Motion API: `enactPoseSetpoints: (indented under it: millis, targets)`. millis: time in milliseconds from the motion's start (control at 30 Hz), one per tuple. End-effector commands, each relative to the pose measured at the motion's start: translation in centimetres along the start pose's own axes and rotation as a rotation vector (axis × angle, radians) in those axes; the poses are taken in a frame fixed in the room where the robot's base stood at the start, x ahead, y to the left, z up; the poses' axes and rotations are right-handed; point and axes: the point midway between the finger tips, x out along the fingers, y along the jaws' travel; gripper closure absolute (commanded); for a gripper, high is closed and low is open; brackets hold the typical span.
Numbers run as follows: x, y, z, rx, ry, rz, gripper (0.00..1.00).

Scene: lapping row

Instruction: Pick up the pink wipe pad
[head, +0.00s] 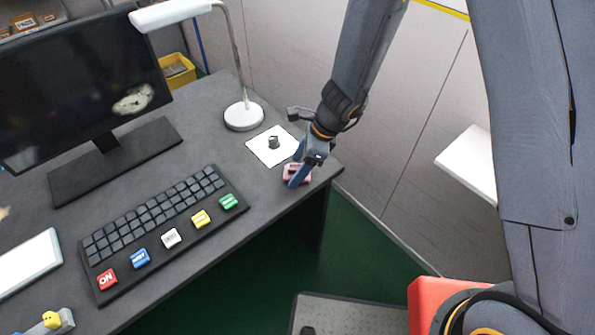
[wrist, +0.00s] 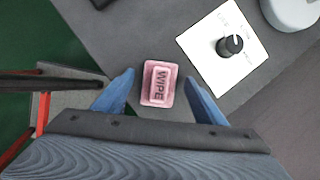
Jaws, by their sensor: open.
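The pink wipe pad (wrist: 158,84) lies flat on the grey desk, with the word WIPE on its top. In the head view the pad (head: 291,170) is near the desk's right corner, partly hidden behind my gripper (head: 299,178). My gripper points down at it. In the wrist view the two blue fingers of my gripper (wrist: 158,92) are open, one on each side of the pad, with a gap on both sides. I cannot tell how far the fingertips are above the desk.
A white plate with a black knob (head: 273,143) lies just behind the pad, and a lamp base (head: 244,115) stands beyond it. A black keyboard with coloured keys (head: 165,220) lies to the left. The desk edge (wrist: 75,40) is close to the pad.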

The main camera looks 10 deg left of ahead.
Motion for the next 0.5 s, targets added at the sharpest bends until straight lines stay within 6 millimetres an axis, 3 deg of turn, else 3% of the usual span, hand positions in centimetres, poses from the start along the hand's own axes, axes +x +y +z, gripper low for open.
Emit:
enactPoseSetpoints:
  millis: [300,500]
  targets:
    - [0.56,0.0,0.04,-0.002,0.0,0.0,0.35]
    - [0.56,0.02,0.04,-0.002,0.0,0.0,0.67]
